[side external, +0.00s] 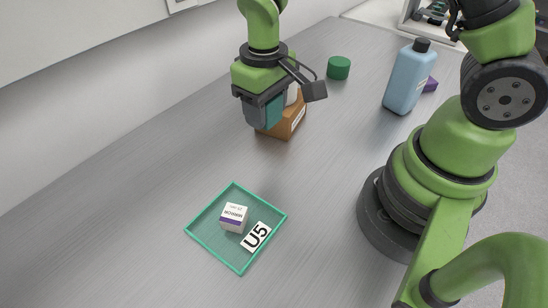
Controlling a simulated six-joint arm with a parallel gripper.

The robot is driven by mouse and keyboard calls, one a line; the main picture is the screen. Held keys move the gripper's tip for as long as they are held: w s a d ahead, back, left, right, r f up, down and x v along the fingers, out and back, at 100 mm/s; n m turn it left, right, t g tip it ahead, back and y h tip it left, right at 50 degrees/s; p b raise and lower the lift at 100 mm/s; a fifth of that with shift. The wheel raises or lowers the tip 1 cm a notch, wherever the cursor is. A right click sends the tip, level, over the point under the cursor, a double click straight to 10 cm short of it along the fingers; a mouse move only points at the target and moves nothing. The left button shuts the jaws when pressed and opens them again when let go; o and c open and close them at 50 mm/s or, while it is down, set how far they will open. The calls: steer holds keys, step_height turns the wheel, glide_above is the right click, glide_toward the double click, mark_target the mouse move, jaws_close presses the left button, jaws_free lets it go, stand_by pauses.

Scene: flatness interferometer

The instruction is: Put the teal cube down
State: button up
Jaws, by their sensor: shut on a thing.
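My gripper (265,113) points down in the upper middle of the side view, shut on the teal cube (275,111). The near grey finger covers part of the cube, and only some of its teal faces show. Behind and partly beneath them in the picture is an orange-brown box (290,123) with a whitish thing (292,94) at its top, partly hidden by my gripper. I cannot tell whether the cube touches the box or hangs in front of it.
A green-rimmed tray (204,246) lies nearer the camera, holding a small white and purple box (233,217) and a "U5" label (256,237). A green cylinder (338,68), a blue bottle (406,82) and a purple thing (431,85) stand farther back. The grey table left of the tray is clear.

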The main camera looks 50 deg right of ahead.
mark_target(266, 163)
steer(key=f, duration=1)
steer(key=shift+a+f, duration=0.25)
steer(key=shift+f, duration=0.05)
steer(key=shift+f, duration=0.1)
steer(key=o, duration=1.1)
steer(key=shift+c, duration=0.2)
